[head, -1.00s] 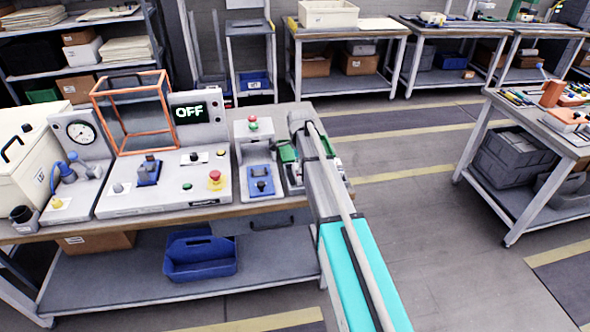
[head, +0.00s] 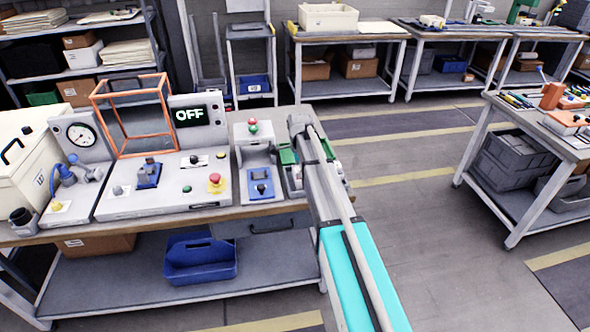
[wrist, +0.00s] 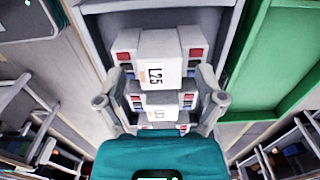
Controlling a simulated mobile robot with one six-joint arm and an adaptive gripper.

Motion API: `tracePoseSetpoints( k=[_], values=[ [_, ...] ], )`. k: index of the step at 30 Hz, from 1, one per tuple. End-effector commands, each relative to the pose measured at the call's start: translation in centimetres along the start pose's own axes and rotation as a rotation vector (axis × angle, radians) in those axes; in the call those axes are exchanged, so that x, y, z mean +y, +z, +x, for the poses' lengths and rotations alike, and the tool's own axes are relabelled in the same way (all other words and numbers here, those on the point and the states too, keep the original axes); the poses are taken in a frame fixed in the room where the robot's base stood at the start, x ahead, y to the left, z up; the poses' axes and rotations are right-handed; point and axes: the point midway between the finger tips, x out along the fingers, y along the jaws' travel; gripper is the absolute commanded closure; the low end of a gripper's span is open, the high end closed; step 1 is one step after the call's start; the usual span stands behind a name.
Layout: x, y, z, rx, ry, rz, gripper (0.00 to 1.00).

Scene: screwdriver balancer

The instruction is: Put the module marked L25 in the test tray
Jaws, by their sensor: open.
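The module marked L25 (wrist: 160,62) is a pale block with red squares at its corners, seen at the middle of the wrist view. My gripper (wrist: 162,88) is open, with one finger on each side of the modules. I cannot tell whether the fingers touch L25. More labelled pale blocks (wrist: 160,101) show just below it, closer to my gripper; their marks are too small to read. In the head view my arm hides the modules. I cannot tell for sure which container is the test tray.
A grey-walled bay (wrist: 98,40) surrounds the modules. A green-rimmed container (wrist: 262,65) lies close on the right.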

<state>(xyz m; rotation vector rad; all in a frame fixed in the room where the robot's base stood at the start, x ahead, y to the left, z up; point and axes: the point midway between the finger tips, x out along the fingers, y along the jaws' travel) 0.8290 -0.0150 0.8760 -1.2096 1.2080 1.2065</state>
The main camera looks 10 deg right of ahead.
Motion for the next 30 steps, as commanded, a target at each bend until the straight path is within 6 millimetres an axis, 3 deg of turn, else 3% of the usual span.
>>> tracePoseSetpoints(
  k=[11, 30],
  values=[
    [0.0, 0.0, -1.0, 0.0, 0.0, 0.0, 0.12],
    [0.0, 0.1, -6.3, 0.0, 0.0, -0.001, 0.12]
  ],
)
